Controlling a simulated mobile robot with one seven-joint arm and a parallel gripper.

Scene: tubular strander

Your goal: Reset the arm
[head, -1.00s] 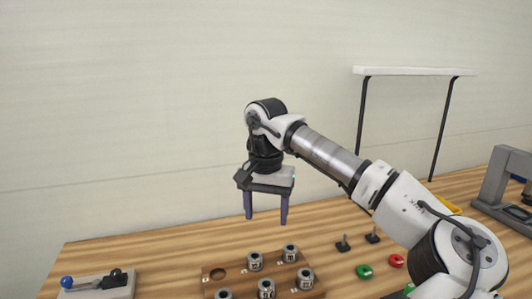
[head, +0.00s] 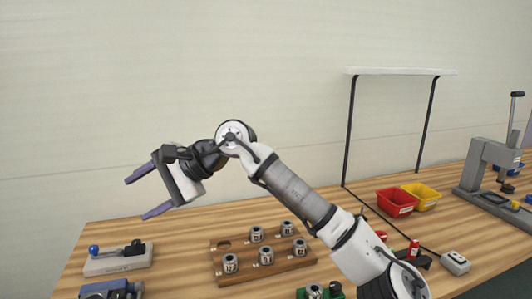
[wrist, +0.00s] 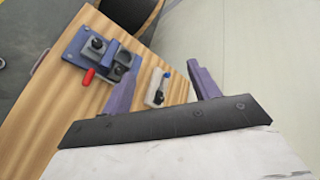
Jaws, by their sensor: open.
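My gripper (head: 148,192) is raised in the air above the left part of the table in the head view. Its two purple fingers are spread apart and point left, with nothing between them. In the wrist view the open fingers (wrist: 160,85) show with the table and the wall beyond them. My arm reaches up from the lower right to a bent wrist.
The wooden bench (head: 180,235) bears a block of metal cylinders (head: 262,270), a grey clamp with a blue knob (head: 118,260), and a blue fixture (wrist: 100,55) with a red handle. Red (head: 396,203) and yellow (head: 421,196) bins, a shelf frame (head: 348,130) and a press (head: 487,168) stand to the right.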

